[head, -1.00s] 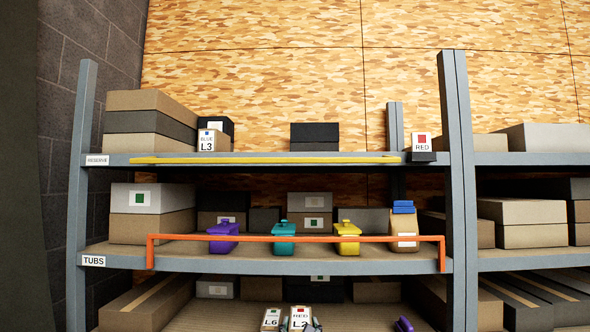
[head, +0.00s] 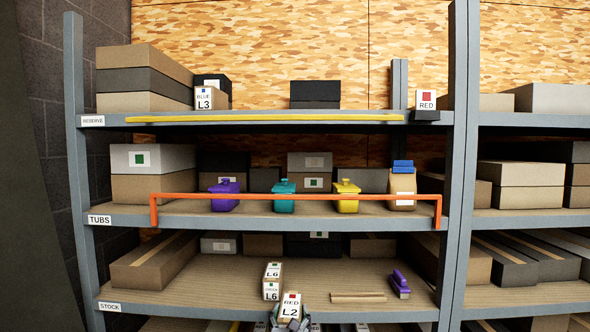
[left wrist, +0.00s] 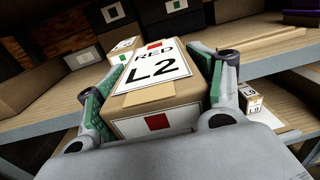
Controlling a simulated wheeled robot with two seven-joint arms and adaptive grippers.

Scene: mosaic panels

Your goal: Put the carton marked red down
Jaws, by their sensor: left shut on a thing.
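The carton marked red (head: 291,305) is a small brown box with a white label reading RED L2 and a red square. In the left wrist view the same carton (left wrist: 155,75) fills the space between the fingers, label facing up. My left gripper (head: 288,322) is shut on it, at the front edge of the stock shelf (head: 200,284). In the left wrist view the pads of my left gripper (left wrist: 155,95) press both sides of the carton. Whether the carton touches the shelf is unclear. A sign reading RED (head: 426,102) stands on the top shelf at right. My right gripper is not in view.
A green-marked L6 carton (head: 271,290) stands just behind the held carton. Wooden strips (head: 358,297) and a purple brush-like thing (head: 399,284) lie to the right. An orange rail (head: 300,196) fronts the tubs shelf. Bare shelf lies left of the L6 carton.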

